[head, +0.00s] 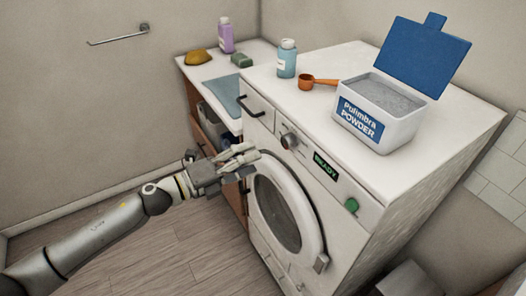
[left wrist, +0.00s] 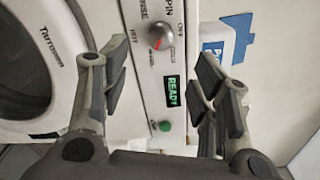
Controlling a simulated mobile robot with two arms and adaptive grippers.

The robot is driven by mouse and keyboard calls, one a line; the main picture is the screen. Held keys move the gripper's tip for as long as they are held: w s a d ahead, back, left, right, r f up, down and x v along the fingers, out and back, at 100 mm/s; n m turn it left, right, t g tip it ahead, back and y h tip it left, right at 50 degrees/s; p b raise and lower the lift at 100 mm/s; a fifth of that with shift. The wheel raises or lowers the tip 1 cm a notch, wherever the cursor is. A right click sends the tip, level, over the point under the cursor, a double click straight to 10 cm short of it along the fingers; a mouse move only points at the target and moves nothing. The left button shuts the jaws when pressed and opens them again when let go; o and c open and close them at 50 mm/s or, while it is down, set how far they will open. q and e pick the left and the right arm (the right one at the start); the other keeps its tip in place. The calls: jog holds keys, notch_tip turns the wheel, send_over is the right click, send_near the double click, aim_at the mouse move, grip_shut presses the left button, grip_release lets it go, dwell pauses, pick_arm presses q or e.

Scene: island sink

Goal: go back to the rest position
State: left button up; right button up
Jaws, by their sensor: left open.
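My left gripper (head: 243,160) is in front of the white washing machine (head: 408,190), near the upper left of its round door (head: 316,225). It is open, and in the left wrist view (left wrist: 150,78) nothing is between its fingers. In that view, the machine's knob (left wrist: 161,36), green READY display (left wrist: 173,91) and green button (left wrist: 164,126) show beyond the fingers. The door looks shut. My right gripper is not in view.
On the machine stand an open powder box (head: 385,128) with a raised blue lid (head: 424,55), an orange scoop (head: 310,82) and a blue bottle (head: 287,62). A counter (head: 200,74) with a purple bottle (head: 225,36) is behind. The floor (head: 180,250) beside my arm is clear.

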pick_arm(q)
jog(key=shift+v, duration=0.8)
jog(key=w+a+f+n+t+y, duration=0.1)
jog(key=a+f+n+y, duration=0.3)
jog(key=f, duration=0.5)
jog(key=w+a+f+n+t+y, duration=0.1)
jog(key=a+f+n+y, duration=0.1)
jog(key=a+f+n, duration=0.5)
jog(key=w+a+f+n+y, duration=0.15)
jog(key=f+n+y, duration=0.3)
jog(key=f, duration=0.65)
jog(key=s+a+f+n+g+y+b, duration=0.1)
jog(key=s+a+f+n, duration=0.15)
jog(key=f, duration=0.25)
jog(key=s+a+f+n+y, duration=0.1)
jog(key=s+f+n, duration=0.1)
jog(key=s+f, duration=0.3)
jog(key=s+a+f+n+g+y, duration=0.2)
jog(key=s+f+n+g, duration=0.35)
jog(key=s+f, duration=1.25)
jog(key=s+d+f+n+g, duration=0.2)
jog(key=s+f, duration=0.2)
jog(key=s, duration=0.8)
jog(key=s+d+f+n+g, duration=0.2)
jog(key=s+f+g, duration=0.1)
jog(key=s, duration=0.9)
jog(key=shift+f+n+b, duration=0.35)
jog(key=shift+f+b, duration=0.05)
